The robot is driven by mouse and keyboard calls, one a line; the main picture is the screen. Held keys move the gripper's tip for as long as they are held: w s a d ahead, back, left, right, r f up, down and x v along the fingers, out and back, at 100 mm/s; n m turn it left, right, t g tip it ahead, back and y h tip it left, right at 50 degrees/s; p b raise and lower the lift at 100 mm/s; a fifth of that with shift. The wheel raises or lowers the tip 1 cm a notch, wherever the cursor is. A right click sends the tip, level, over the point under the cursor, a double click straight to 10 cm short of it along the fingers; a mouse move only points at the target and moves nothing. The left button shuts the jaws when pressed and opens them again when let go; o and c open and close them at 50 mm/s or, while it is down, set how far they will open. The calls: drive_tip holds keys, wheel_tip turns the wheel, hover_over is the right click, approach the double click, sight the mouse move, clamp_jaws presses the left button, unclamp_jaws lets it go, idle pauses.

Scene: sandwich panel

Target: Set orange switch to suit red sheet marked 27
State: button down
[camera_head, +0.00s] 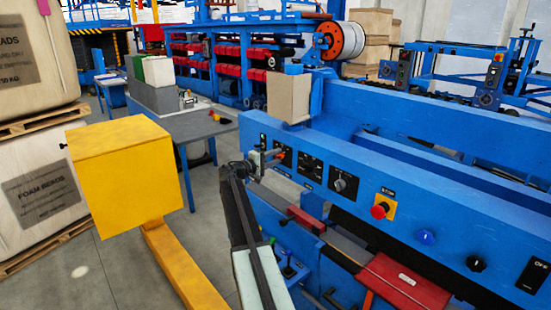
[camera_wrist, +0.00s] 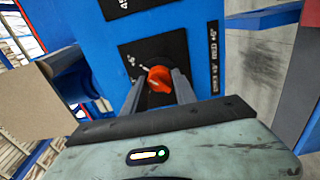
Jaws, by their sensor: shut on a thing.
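The orange switch (camera_wrist: 160,76) is a round knob on a black plate with white angle marks, on the blue machine face. In the wrist view my gripper (camera_wrist: 157,88) has one finger on each side of the knob and is shut on it. In the head view the orange switch (camera_head: 281,154) shows at the left end of the panel, with my gripper (camera_head: 266,160) at it. The red sheet (camera_head: 407,283) lies low at the right, with a small white label too small to read.
Along the blue panel are a grey knob (camera_head: 341,184), a red stop button (camera_head: 379,211) on yellow, a blue button (camera_head: 425,237) and a black knob (camera_head: 476,264). A yellow box-topped post (camera_head: 137,175) stands left of my arm. A cardboard-coloured box (camera_head: 288,97) sits above the switch.

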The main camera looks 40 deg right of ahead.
drive_tip(key=c, duration=1)
unclamp_jaws()
drive_tip(key=a, duration=0.7)
drive_tip(key=shift+w+a, duration=0.25)
drive_tip(key=shift+a, duration=0.15)
